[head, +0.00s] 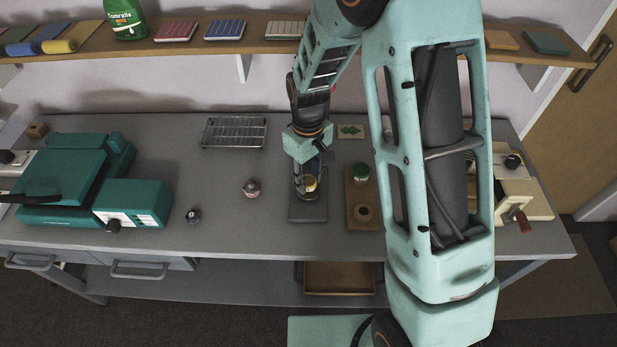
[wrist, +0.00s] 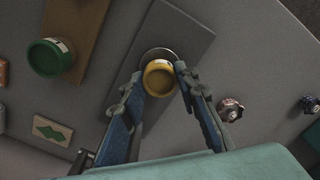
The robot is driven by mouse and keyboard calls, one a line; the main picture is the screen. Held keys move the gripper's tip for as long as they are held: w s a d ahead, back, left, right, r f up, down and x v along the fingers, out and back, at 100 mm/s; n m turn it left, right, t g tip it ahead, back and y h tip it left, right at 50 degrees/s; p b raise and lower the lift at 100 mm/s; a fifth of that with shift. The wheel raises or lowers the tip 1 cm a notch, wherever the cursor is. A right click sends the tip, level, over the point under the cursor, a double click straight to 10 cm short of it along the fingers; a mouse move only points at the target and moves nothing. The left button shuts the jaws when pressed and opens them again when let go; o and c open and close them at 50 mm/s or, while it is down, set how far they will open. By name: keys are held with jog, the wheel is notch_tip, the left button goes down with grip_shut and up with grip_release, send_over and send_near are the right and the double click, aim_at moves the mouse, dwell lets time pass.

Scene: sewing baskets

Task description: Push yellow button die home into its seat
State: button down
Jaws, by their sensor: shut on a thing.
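The yellow button die (head: 311,184) is a short round cylinder held between the fingertips of my gripper (head: 307,178). In the wrist view the yellow die (wrist: 159,79) sits between the two blue-grey fingers of my gripper (wrist: 157,72), which are shut on it. It is above or at a round metallic seat (wrist: 153,53) on a dark grey board (head: 308,212). The seat's rim shows partly behind the die, whose body hides the rest. I cannot tell how deep the die is in the seat.
A wooden board (head: 355,222) to the right bears a green die (head: 361,172) and an empty round recess. Two small knobbed pieces, one pinkish (head: 252,188) and one dark (head: 193,216), stand left. A wire rack (head: 234,132) and a green machine (head: 75,180) are beyond.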

jog(key=shift+f+b, duration=0.85)
jog(key=shift+f, duration=0.2)
jog(key=c, duration=1.4)
grip_release()
jog(key=shift+r, duration=0.1)
notch_tip(320, 180, up, 12)
jog(key=shift+w, duration=0.1)
